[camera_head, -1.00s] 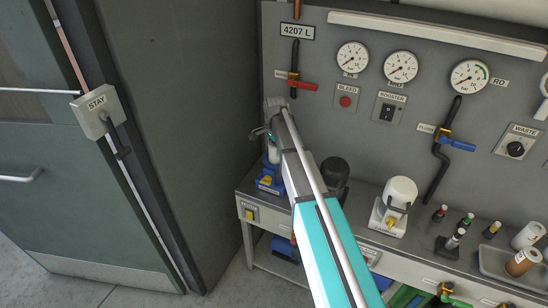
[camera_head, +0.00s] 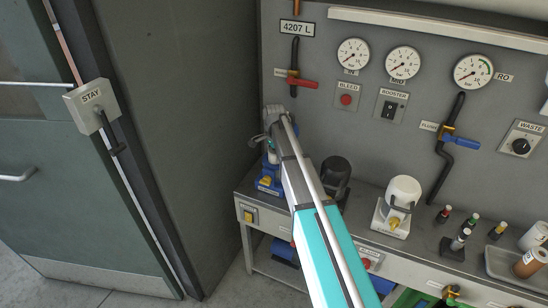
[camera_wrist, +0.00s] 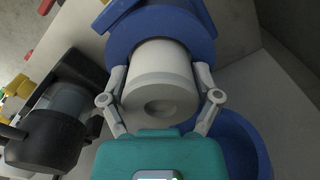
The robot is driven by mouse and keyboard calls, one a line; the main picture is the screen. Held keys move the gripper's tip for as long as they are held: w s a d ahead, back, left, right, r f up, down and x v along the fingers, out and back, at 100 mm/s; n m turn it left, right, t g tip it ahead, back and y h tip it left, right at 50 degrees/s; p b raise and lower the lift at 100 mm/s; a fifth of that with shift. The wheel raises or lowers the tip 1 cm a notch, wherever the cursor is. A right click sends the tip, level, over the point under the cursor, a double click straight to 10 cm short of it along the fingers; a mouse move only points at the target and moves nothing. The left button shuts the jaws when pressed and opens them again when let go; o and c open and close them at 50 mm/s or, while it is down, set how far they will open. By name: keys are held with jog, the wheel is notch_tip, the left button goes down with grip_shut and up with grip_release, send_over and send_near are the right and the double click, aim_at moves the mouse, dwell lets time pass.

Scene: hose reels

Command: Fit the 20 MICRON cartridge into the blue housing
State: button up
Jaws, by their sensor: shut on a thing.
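In the wrist view my gripper (camera_wrist: 161,78) is shut on a white cylindrical cartridge (camera_wrist: 160,88), one finger on each side. The cartridge's near end has a round recess; no lettering is readable on it. Its far end meets the round mouth of the blue housing (camera_wrist: 123,38) and seems partly inside; how deep is hidden. In the head view the blue housing (camera_head: 268,186) is at the bench's left end, partly behind my arm, and the grip is too small to judge there.
A blue round, hollow part (camera_wrist: 248,145) lies right of my gripper in the wrist view. A black-topped unit (camera_wrist: 50,135) stands close on the left. In the head view, a white-topped unit (camera_head: 403,190), small bottles and a tray (camera_head: 497,262) occupy the bench's right side.

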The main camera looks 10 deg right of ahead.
jog(key=shift+f, duration=0.15)
jog(key=o, duration=1)
jog(key=shift+o, duration=0.2)
notch_tip(320, 180, up, 12)
jog(key=p, duration=1.2)
jog(key=shift+r, duration=0.2)
jog(key=shift+s, duration=0.1)
